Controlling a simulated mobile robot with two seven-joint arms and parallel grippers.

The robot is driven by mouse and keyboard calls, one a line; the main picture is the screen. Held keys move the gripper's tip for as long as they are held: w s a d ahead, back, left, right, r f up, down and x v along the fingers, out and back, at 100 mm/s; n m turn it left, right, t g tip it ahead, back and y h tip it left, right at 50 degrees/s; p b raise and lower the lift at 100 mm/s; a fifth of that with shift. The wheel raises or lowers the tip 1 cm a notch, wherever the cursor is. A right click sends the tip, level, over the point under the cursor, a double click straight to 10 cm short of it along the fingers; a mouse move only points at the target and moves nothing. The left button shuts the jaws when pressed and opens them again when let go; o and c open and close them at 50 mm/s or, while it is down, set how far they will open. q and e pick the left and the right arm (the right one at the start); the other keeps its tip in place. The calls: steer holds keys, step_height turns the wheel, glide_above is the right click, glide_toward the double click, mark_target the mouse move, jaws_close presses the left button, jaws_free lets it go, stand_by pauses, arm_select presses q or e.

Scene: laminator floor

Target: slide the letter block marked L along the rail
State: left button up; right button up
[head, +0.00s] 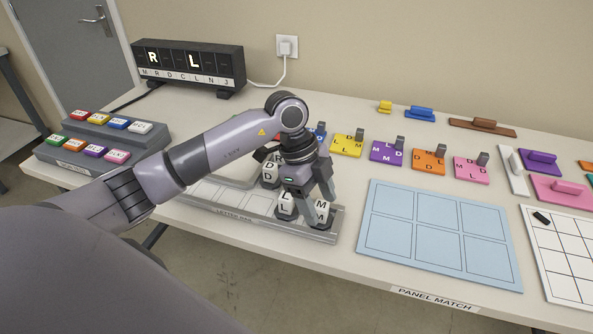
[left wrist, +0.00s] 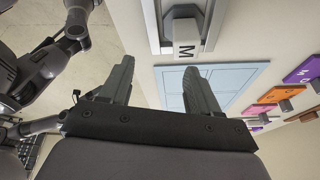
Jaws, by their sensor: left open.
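The white letter block marked L (head: 286,205) stands on the grey rail (head: 338,228) at the front edge of the table. A white block marked M (head: 320,213) stands to its right, at the rail's right end; M also shows in the left wrist view (left wrist: 185,50). A block marked D (head: 268,174) is farther back. My left gripper (head: 318,207) points down close by L and M, its fingers partly covering them. In the left wrist view its fingers (left wrist: 159,66) are apart with nothing seen between them. L cannot be made out in that view.
A light blue panel mat (head: 438,222) lies right of the rail. A black display reading R and L (head: 190,62) and a stepped button console (head: 100,140) are at the left. My left arm crosses above the rail.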

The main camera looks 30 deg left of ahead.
mark_target(285, 195)
arm_select(q)
steer(key=a+n+y, duration=0.1)
steer(key=a, duration=0.1)
steer(key=a+r+n+y, duration=0.1)
steer(key=a, duration=0.2)
steer(key=w+a+r+n+y, duration=0.1)
steer(key=a+y, duration=0.1)
steer(key=a, duration=0.1)
steer(key=shift+a+r, duration=0.1)
steer(key=shift+a, duration=0.1)
steer(key=shift+f, duration=3.6)
jaws_close()
